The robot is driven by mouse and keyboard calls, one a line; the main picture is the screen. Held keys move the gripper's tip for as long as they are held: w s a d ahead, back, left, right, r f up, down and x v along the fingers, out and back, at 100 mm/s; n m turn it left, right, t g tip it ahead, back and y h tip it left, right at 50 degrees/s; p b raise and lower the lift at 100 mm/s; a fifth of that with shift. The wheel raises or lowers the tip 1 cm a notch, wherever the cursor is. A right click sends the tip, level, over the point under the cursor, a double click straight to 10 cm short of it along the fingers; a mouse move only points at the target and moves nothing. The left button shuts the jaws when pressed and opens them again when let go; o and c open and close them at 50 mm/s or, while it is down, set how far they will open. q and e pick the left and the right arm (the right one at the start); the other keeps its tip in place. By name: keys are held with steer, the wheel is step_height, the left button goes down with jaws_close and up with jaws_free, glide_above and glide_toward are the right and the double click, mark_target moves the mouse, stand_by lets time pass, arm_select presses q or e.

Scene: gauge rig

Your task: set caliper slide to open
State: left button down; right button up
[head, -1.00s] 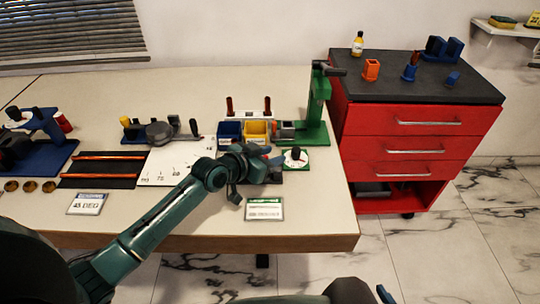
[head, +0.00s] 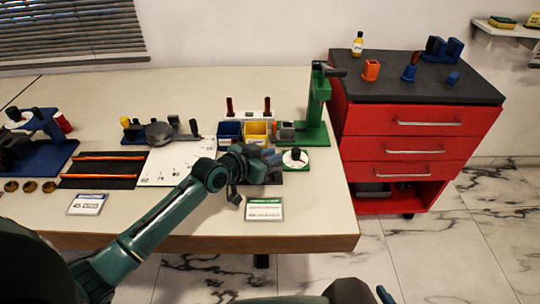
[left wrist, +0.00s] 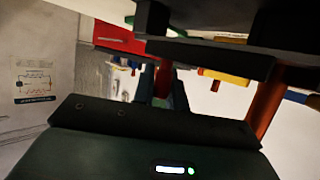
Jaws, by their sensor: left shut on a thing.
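My left gripper (head: 272,158) is over the right front part of the workbench, with its blue fingertips close together. It is shut on a small part that I take to be the caliper slide; my gripper and wrist hide most of it in the head view. In the left wrist view, a red bar (left wrist: 163,78) shows between the dark fingers, and a dark beam crosses above. A dark base (head: 296,178) shows beside the gripper. A blue tip (head: 385,294) at the bottom edge seems to belong to my right gripper; its opening cannot be seen.
A round dial (head: 295,157) on a green base is just right of the gripper. Behind stand a blue bin (head: 229,131), a yellow bin (head: 256,131) and a green stand (head: 317,110). A white label card (head: 264,209) lies in front. A red drawer cabinet (head: 415,150) stands right.

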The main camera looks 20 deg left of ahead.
arm_select(q)
steer(key=d, duration=0.1)
steer(key=d+p, duration=0.1)
steer(key=d, duration=0.1)
steer(key=shift+w+r, duration=0.1)
steer(key=shift+w, duration=0.25)
steer(key=c, duration=1.5)
jaws_free()
steer(key=shift+d, duration=0.1)
steer(key=shift+o, duration=0.5)
steer(key=shift+s+a+r, duration=0.1)
steer(key=shift+s+a, duration=0.25)
steer(key=shift+a, duration=0.05)
steer(key=v, duration=1.2)
steer(key=shift+p, duration=0.3)
